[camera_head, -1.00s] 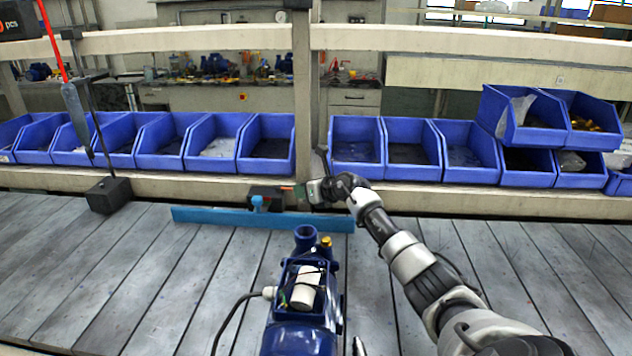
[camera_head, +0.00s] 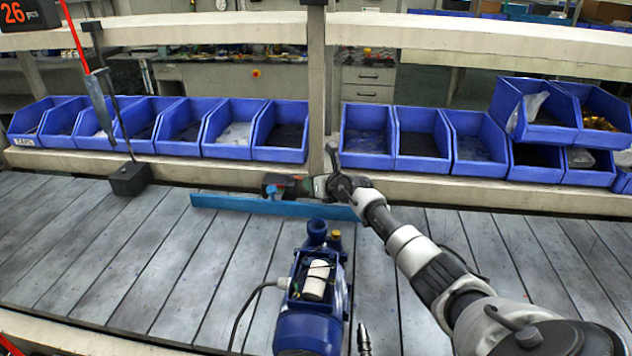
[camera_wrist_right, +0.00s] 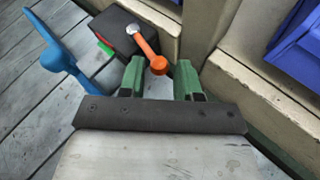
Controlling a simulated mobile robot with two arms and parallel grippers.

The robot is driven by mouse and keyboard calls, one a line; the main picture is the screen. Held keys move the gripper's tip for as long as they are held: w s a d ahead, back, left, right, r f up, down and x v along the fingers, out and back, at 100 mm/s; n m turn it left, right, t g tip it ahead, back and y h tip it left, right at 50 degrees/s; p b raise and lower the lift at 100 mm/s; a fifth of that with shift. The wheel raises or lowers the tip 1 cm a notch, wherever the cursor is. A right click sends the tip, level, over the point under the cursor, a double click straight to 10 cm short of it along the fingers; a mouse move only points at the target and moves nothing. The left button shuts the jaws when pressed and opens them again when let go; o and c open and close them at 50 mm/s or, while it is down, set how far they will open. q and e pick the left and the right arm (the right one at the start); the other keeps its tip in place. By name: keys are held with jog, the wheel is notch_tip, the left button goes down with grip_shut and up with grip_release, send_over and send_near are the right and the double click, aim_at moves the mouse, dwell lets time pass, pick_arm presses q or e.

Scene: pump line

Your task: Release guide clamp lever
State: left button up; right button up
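The guide clamp is a black block (camera_wrist_right: 122,30) on the conveyor near its far edge, joined to the blue guide bar (camera_head: 235,204). Its orange lever (camera_wrist_right: 148,48) with a round knob shows in the right wrist view, slanting from a silver pivot toward my gripper. My right gripper (camera_wrist_right: 160,80) is open, its two green fingers apart. The knob lies at the fingertips, in line with the gap between them; whether they touch it I cannot tell. In the head view my right gripper (camera_head: 306,186) is beside the clamp's right side, and the lever is hard to make out. My left gripper is not in view.
A blue pump (camera_head: 315,300) stands on the grey slatted conveyor (camera_head: 110,265) in front of the guide bar. Blue bins (camera_head: 230,130) line the far side behind a beige rail (camera_head: 460,188). A black block with a post (camera_head: 129,179) stands at left.

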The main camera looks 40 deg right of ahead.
jog(key=shift+s+r+p, duration=0.3)
jog(key=shift+s+p, duration=0.05)
jog(key=shift+s, duration=0.1)
jog(key=p+v, duration=0.1)
jog(key=v, duration=0.7)
jog(key=shift+s, duration=0.2)
jog(key=shift+s+r, duration=0.25)
jog(key=shift+s, duration=0.4)
jog(key=shift+o, duration=0.3)
